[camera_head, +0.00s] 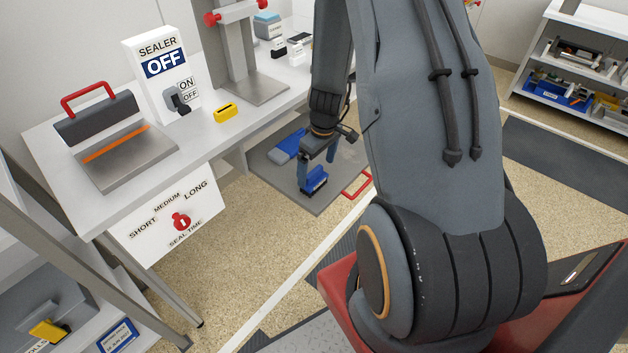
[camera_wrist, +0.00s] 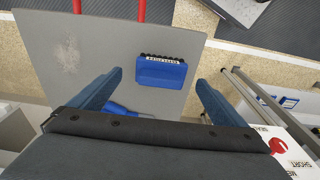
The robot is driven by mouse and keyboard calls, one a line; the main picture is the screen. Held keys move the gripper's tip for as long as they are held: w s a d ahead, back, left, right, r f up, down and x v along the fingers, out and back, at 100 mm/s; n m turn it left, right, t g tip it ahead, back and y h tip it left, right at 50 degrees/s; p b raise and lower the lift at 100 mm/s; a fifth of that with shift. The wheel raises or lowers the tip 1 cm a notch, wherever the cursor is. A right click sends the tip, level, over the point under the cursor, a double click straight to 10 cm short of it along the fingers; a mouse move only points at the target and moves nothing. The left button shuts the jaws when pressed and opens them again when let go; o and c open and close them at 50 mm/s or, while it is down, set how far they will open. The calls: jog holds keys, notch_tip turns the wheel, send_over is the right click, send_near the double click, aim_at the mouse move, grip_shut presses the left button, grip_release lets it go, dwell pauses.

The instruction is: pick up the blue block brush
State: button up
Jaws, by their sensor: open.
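My gripper (camera_wrist: 160,80) holds nothing, and the fingers appear apart from the brush.
Another blue item (camera_head: 288,146) lies on the panel near the bench; my gripper partly hides it in the wrist view. A white bench (camera_head: 150,160) with a sealer (camera_head: 115,150) and a yellow block (camera_head: 226,112) stands at left. Open speckled floor lies in front.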

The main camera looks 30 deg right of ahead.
aim_at(314, 171)
jog(key=shift+w+a+f+p, duration=0.15)
jog(key=shift+w+f+p, duration=0.1)
jog(key=shift+f, duration=0.85)
jog(key=shift+w+a+f+p, duration=0.15)
jog(key=shift+w+f, duration=0.1)
jog(key=shift+f, duration=0.85)
jog(key=c, duration=1.2)
jog(key=shift+r, duration=0.15)
notch_tip(314, 171, up, 10)
jog(key=shift+f+b, duration=0.1)
jog(key=shift+b, duration=0.35)
